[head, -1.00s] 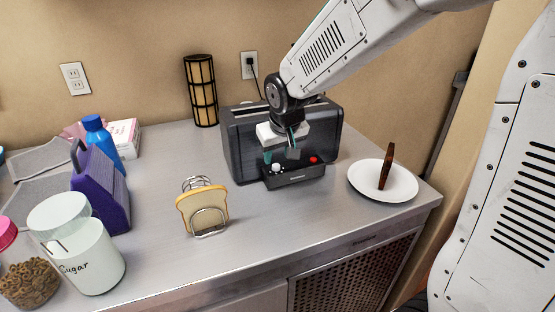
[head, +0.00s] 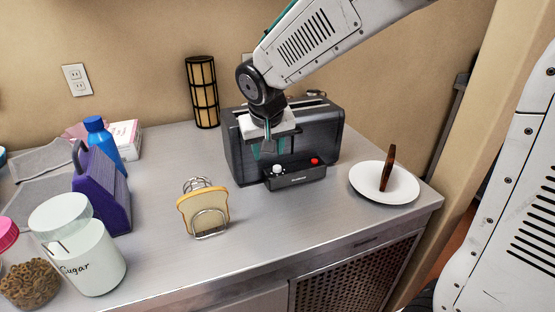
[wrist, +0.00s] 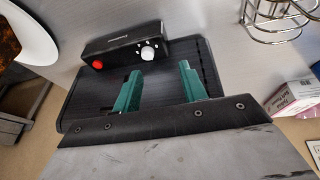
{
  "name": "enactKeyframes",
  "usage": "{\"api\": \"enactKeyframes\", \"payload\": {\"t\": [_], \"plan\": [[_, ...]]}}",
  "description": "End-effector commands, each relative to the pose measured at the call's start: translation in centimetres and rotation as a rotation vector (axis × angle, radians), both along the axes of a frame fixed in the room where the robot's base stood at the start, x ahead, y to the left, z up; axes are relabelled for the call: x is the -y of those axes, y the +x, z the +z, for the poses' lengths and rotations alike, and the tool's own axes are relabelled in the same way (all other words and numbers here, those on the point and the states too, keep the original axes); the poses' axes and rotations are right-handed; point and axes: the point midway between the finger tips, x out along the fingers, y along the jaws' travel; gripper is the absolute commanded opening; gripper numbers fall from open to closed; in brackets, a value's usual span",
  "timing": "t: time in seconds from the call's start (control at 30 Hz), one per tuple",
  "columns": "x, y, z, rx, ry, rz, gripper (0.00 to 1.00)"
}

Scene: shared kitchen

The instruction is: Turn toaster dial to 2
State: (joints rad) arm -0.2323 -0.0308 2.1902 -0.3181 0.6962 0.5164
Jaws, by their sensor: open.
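The dark toaster (head: 318,137) stands on the steel counter near the wall. Its low front control panel (head: 296,178) carries a white dial (head: 277,169) on the left and a red button (head: 314,161) on the right. In the wrist view the dial (wrist: 148,53) shows with small white marks around it, and the red button (wrist: 97,63) is beside it. The dial's setting is too small to read. My gripper (head: 268,152) is open and empty, above the panel in front of the toaster. Its teal fingers (wrist: 162,83) appear apart from the dial.
A toast rack (head: 209,222) with a bread slice (head: 203,206) stands front left of the toaster. A white plate (head: 370,190) with a brown slice (head: 387,168) is at right. A purple box (head: 102,193) and sugar jar (head: 88,262) stand at left.

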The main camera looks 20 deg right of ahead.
Motion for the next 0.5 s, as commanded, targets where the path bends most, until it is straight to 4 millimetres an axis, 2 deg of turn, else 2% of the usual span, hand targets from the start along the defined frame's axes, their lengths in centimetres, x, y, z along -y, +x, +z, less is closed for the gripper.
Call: {"api": "enactKeyframes", "payload": {"t": [0.23, 0.37, 0.5], "plan": [[1.1, 0.1, 0.6, 0.038, 0.01, -0.314, 0.42], [1.3, 0.2, 0.2, 0.046, 0.024, -0.377, 0.42], [1.7, 0.7, -1.5, 0.044, 0.025, -0.383, 0.42]]}}
